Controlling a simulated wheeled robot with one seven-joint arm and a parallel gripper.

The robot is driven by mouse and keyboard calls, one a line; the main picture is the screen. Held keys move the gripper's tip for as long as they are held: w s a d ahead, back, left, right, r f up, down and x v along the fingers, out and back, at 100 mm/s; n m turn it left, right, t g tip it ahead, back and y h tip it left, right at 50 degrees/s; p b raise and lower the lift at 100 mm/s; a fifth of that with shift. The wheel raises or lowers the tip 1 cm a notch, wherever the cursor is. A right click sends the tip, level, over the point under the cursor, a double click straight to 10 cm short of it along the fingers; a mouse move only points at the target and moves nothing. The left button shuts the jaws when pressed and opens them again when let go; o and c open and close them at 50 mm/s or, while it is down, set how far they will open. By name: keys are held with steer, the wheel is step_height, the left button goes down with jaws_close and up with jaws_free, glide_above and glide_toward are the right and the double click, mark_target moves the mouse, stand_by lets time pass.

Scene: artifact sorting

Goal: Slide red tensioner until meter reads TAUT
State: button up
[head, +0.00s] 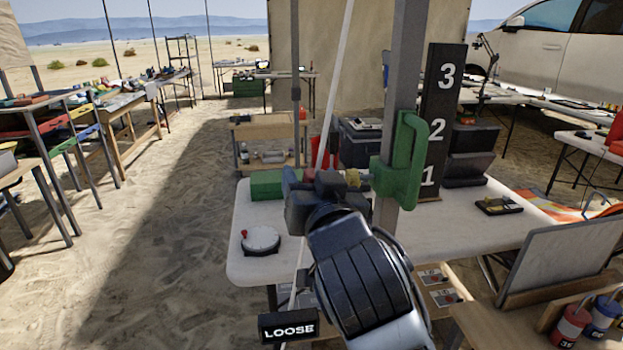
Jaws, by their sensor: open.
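The meter (289,326) is a small black sign at the bottom of the head view, and it reads LOOSE. A white line (336,90) runs down at a slant from the top, passes behind my gripper and shows again below it. A small red piece (310,174) shows just above my gripper beside the line; it may be the red tensioner, mostly hidden. My gripper (322,184) is open at this piece, seen from behind. I cannot tell whether its fingers touch it or are around it.
A grey upright post (405,60) with a green handle (408,165) stands close to the right of my gripper. A black board numbered 1 to 3 (445,105) is behind it. A white table (440,230) holds a round dial (261,241). Sand at left is open.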

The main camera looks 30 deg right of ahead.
jaws_close()
steer(key=r, duration=0.1)
steer(key=r+p, duration=0.1)
steer(key=p, duration=0.1)
steer(key=shift+s+d+r, duration=0.1)
steer(key=shift+d+r, duration=0.15)
steer(key=shift+r, duration=0.15)
stand_by(0.3)
jaws_free()
steer(key=b+v, duration=0.1)
steer(key=v, duration=0.7)
steer(key=shift+b, duration=0.35)
